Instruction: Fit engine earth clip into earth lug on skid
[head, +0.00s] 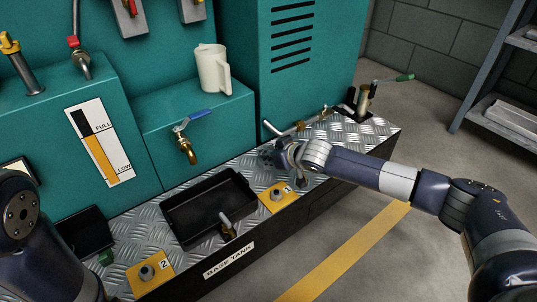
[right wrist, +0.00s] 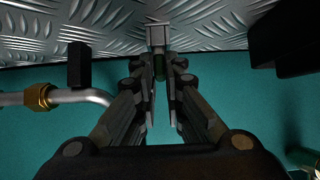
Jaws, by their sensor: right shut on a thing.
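My right gripper (head: 268,155) is low over the tread-plate skid (head: 345,130), by the teal cabinet. In the right wrist view its fingers (right wrist: 160,80) are closed on a small dark-green piece, which I take to be the engine earth clip (right wrist: 160,67). Just beyond the fingertips is a small grey block (right wrist: 157,36) against the tread plate. I cannot tell whether it is part of the clip or the earth lug. The clip is hidden by the gripper in the head view. Only links of my left arm show at the lower left; its gripper is out of view.
A black tray (head: 190,236) sits on the skid, near yellow plates marked 1 (head: 272,204) and 2 (head: 136,284). A pipe with a brass nut (right wrist: 38,97) and a dark block (right wrist: 79,66) are left of the fingers. A blue-handled tap (head: 187,150) sticks out. Floor in front is clear.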

